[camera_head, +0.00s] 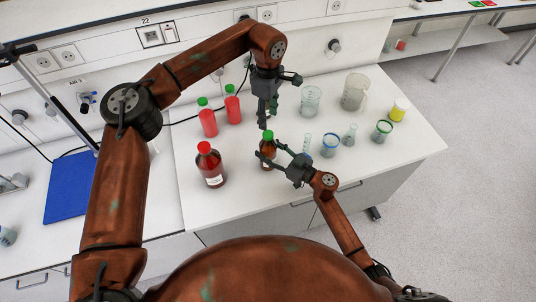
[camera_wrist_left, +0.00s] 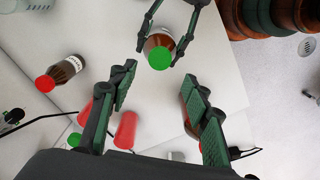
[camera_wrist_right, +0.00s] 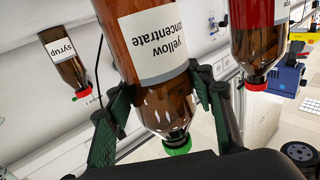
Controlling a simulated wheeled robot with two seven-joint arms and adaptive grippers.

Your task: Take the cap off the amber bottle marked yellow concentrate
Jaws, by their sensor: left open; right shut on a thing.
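The amber bottle (camera_head: 266,154) stands upright on the white bench, its green cap (camera_head: 268,135) on. Its label, reading "yellow concentrate" (camera_wrist_right: 157,45), shows in the right wrist view. My right gripper (camera_head: 268,151) is shut around the bottle's body, one finger on each side. My left gripper (camera_head: 266,118) is open and empty, pointing down above the cap and apart from it. In the left wrist view, the green cap (camera_wrist_left: 159,58) lies beyond and between my left fingertips.
A brown red-capped bottle (camera_head: 212,170) stands to the left. Two red bottles with green caps (camera_head: 208,122) (camera_head: 233,108) stand behind. Beakers (camera_head: 311,100) (camera_head: 354,92), a blue-rimmed beaker (camera_head: 331,146) and a yellow container (camera_head: 399,110) stand to the right.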

